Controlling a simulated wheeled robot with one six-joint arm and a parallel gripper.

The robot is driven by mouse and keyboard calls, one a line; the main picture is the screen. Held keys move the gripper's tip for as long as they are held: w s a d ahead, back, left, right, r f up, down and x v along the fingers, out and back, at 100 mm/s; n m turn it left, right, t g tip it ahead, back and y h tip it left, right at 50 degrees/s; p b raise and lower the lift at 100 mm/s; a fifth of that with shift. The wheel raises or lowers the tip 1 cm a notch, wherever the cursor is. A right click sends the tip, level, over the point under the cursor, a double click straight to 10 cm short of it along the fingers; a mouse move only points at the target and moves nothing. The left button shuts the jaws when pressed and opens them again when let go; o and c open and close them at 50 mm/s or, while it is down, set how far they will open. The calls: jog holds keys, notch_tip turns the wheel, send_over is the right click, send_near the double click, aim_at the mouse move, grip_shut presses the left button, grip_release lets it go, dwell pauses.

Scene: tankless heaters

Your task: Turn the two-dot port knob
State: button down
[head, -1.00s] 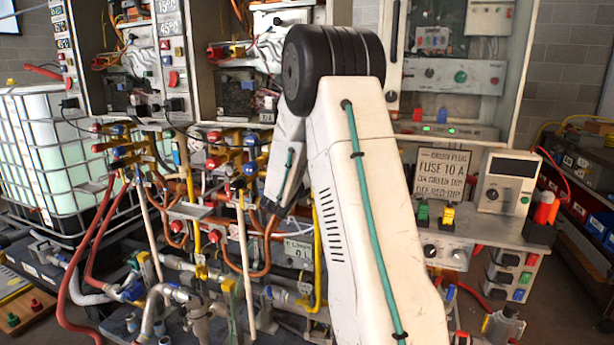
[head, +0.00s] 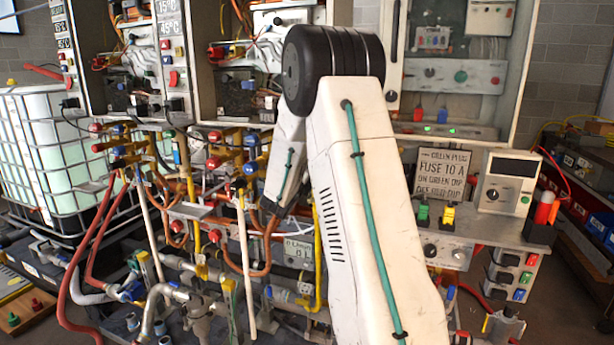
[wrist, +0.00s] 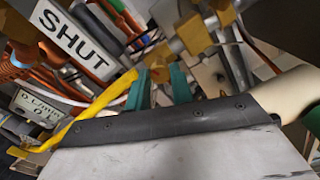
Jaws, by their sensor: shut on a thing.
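In the wrist view my gripper (wrist: 160,88) points into the pipework, with its two teal fingers a little apart. It is shut on a small brass-coloured piece (wrist: 159,74) with a reddish tip. The fingers hide much of this piece, and I see no dots on it, so I cannot tell whether it is the two-dot port knob. In the head view my white arm covers the middle, and the gripper is hidden behind it, low among the pipes.
A SHUT sign (wrist: 75,40) and a yellow bar (wrist: 105,97) are close left of the fingers. Brass fittings (wrist: 193,35) stand just beyond. A small display (head: 298,252) is beside my forearm. Red hoses (head: 95,225) and a caged white tank (head: 50,165) are left.

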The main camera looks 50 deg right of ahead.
jog(key=shift+f, duration=0.1)
jog(key=c, duration=1.2)
grip_release()
jog(key=shift+a, duration=0.1)
jog(key=v, duration=0.7)
jog(key=shift+s+a, duration=0.15)
jog(key=shift+a, duration=0.15)
jog(key=s+a+r+m+g+y, duration=0.1)
jog(key=s+a+r+m+g, duration=0.2)
jog(key=s+m, duration=0.35)
jog(key=s+a+r+m+g+y, duration=0.1)
jog(key=s+a+m+g+y, duration=0.1)
jog(key=s+a+m, duration=0.35)
jog(key=s+a+r+m+g+y, duration=0.1)
jog(key=s+a+r+m+g, duration=0.15)
jog(key=s+m, duration=0.55)
jog(key=s+a+f+m+y, duration=0.1)
jog(key=s+a+m+y, duration=0.3)
jog(key=a, duration=0.4)
jog(key=s+a+f+m+t+y, duration=0.1)
jog(key=s+a+f+m+y, duration=0.1)
jog(key=s+a+m+y, duration=0.2)
jog(key=s+a+f+m+t+y, duration=0.1)
jog(key=s+a+m+y, duration=0.3)
jog(key=a+m, duration=0.3)
jog(key=a, duration=0.5)
jog(key=shift+f+m+y, duration=0.2)
jog(key=shift+m+y, duration=0.1)
